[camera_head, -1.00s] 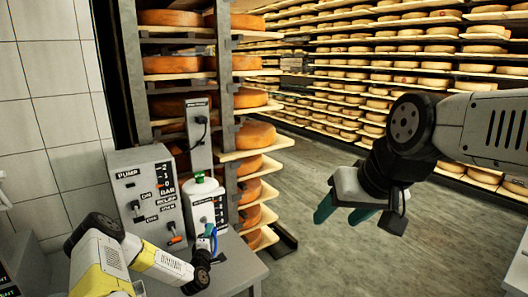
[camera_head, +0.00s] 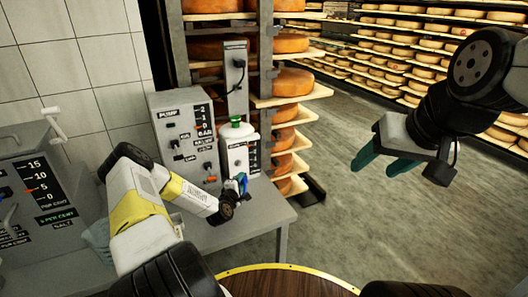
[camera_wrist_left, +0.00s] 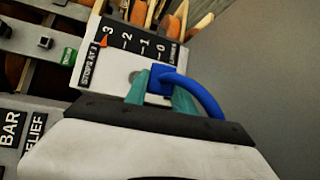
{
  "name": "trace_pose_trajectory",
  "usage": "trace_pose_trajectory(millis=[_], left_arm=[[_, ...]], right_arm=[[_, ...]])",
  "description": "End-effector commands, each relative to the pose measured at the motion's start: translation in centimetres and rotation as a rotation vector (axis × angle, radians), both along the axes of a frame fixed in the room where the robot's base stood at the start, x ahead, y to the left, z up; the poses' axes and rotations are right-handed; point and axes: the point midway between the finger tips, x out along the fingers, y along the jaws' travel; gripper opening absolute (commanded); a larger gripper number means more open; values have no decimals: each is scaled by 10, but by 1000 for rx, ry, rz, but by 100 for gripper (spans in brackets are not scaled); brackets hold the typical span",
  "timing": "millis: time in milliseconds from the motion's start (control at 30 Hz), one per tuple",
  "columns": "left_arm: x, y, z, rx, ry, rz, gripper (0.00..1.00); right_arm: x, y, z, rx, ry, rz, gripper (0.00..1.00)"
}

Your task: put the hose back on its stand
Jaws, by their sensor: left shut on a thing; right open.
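I cannot tell which thing is the hose's stand. My right gripper (camera_head: 383,163) is open and empty, over the floor at the right.
A rack of cheese wheels (camera_head: 290,83) is behind. A control box with a scale (camera_head: 40,185) is at the left. The floor at the right is clear.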

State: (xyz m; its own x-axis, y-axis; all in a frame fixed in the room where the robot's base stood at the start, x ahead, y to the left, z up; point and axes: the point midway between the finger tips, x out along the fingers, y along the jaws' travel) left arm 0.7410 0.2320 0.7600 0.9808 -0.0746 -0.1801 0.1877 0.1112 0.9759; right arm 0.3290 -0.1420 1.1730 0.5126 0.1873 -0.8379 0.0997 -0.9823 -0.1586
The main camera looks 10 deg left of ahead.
Motion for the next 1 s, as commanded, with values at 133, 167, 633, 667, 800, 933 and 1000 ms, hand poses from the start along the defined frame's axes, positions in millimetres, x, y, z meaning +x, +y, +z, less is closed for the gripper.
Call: trace_pose_trajectory(millis=[133,167,633,667,800,933,1000], left_arm=[[-7,26,-7,-123,216,-24,0],[-10,29,-9,-149,262,-26,0],[-99,64,8,-573,949,18,0],[-107,64,11,-598,984,23,0],[-140,64,30,-687,1096,44,0],[-154,62,39,-720,1134,51,0],[-156,62,41,-725,1142,52,0]], right_arm=[[0,0,0,0,0,0,56],[0,0,0,0,0,0,56],[0,0,0,0,0,0,56],[0,0,0,0,0,0,56],[0,0,0,0,0,0,56],[0,0,0,0,0,0,56],[0,0,0,0,0,0,56]])
